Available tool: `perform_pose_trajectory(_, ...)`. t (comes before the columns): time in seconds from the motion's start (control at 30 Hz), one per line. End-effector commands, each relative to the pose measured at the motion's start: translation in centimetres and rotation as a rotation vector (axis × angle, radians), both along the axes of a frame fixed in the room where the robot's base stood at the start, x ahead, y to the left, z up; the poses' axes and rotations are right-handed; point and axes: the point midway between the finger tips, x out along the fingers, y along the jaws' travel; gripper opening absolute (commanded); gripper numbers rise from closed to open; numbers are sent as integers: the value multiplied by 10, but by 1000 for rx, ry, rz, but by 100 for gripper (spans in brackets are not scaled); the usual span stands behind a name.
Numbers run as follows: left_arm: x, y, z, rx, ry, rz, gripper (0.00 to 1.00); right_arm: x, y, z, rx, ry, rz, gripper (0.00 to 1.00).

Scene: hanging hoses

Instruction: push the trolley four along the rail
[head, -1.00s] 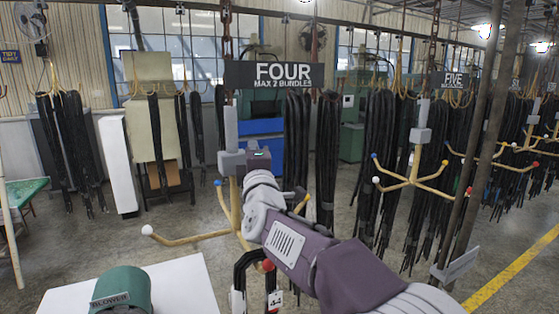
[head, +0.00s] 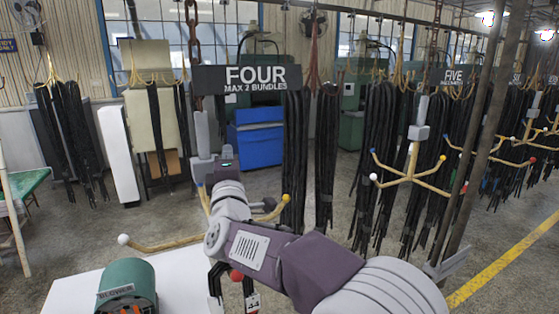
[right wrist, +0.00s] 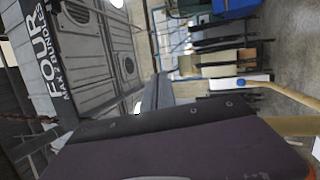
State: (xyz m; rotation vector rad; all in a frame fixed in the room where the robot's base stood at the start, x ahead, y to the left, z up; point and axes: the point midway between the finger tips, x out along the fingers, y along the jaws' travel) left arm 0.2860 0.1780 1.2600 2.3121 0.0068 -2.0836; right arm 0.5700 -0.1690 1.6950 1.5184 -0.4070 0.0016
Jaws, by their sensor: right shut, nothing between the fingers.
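Trolley four hangs from the overhead rail under a dark sign (head: 254,78) reading "FOUR MAX 2 BUNDLES". Its grey post (head: 201,132) leads down to a grey block and yellow arms (head: 165,244) with coloured ball tips. A black hose loop with a tag "44" (head: 253,301) shows by the red ball. My right gripper (head: 226,158) is shut and empty at the post's grey block; its fingertips are partly hidden, and I cannot tell whether they touch. The right wrist view shows the sign (right wrist: 46,60) and a yellow arm (right wrist: 285,96). My left gripper is not in view.
Trolley five's sign (head: 454,77) hangs to the right, with yellow arms (head: 410,172) below. Black hose bundles (head: 296,150) hang behind. A green blower (head: 128,284) stands on a white surface (head: 185,270) at the lower left. Grey upright posts (head: 478,150) stand at the right.

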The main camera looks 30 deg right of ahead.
Motion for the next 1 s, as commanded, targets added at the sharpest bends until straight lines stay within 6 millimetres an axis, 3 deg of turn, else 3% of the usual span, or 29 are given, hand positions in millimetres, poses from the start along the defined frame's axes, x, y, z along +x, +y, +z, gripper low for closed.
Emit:
perform_pose_trajectory(0.2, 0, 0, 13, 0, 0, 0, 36, 0, 21, 1, 0, 3, 3, 0)
perform_pose_trajectory(0.5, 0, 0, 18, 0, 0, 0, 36, 0, 48, 0, -1, 2, 3, 0)
perform_pose_trajectory(0.7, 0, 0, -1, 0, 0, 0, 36, 0, 65, -4, -1, -1, 1, 0)
perform_pose_trajectory(1.0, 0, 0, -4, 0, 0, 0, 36, 0, 74, 0, -1, 1, 0, 0)
